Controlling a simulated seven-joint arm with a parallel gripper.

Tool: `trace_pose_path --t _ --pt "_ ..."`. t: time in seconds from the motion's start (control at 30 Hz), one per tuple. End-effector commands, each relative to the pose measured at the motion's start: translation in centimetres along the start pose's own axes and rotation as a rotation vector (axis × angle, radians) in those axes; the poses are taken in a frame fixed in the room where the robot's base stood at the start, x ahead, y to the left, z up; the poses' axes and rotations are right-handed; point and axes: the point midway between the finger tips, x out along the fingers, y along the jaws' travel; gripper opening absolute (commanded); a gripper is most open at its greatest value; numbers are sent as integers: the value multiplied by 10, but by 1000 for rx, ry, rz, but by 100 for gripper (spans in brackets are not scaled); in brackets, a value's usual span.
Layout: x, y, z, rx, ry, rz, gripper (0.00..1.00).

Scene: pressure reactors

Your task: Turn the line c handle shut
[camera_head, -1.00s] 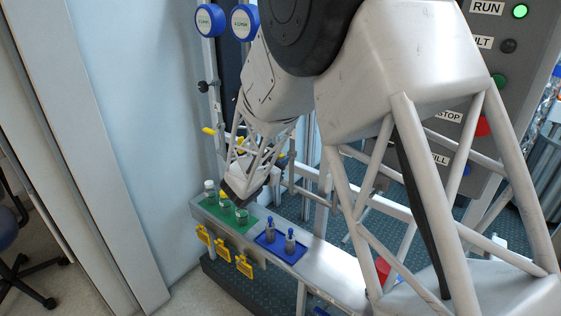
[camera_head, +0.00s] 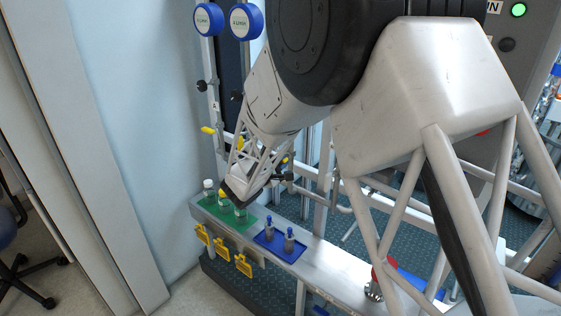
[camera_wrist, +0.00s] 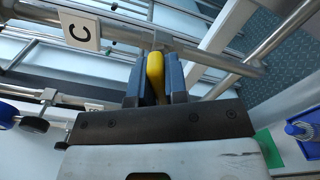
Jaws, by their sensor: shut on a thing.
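In the wrist view, my gripper (camera_wrist: 156,84) has its two blue fingers closed on a yellow handle (camera_wrist: 155,68). The handle stands between the fingers, its upper end by a metal pipe. A white plate marked C (camera_wrist: 78,30) is just left of it. In the head view, my gripper's fingers are hidden by the arm and wrist, which are in front of the pipe frame. A yellow handle (camera_head: 208,130) shows left of the wrist. I cannot tell the held handle's exact angle to its pipe.
Below the wrist is a bench with a green mat (camera_head: 231,224) bearing small bottles, and a blue tray (camera_head: 279,247) with two blue-topped items. Yellow tags (camera_head: 243,265) hang at its front edge. Two blue round gauges (camera_head: 246,21) are above. Metal pipes surround the fingers.

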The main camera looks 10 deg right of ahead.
Motion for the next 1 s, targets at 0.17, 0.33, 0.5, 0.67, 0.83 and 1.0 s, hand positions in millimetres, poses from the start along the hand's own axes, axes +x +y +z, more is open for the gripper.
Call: trace_pose_path --t 0.17,0.33,0.5,0.67,0.83,1.0 --pt "0 -1 0 165 1 0 0" --pt "0 -2 0 308 1 0 0" --pt "0 -3 -1 416 1 -1 0" --pt "0 -3 -1 480 1 -1 0" --pt "0 -3 -1 510 1 -1 0" --pt "0 -3 -1 515 1 -1 0"
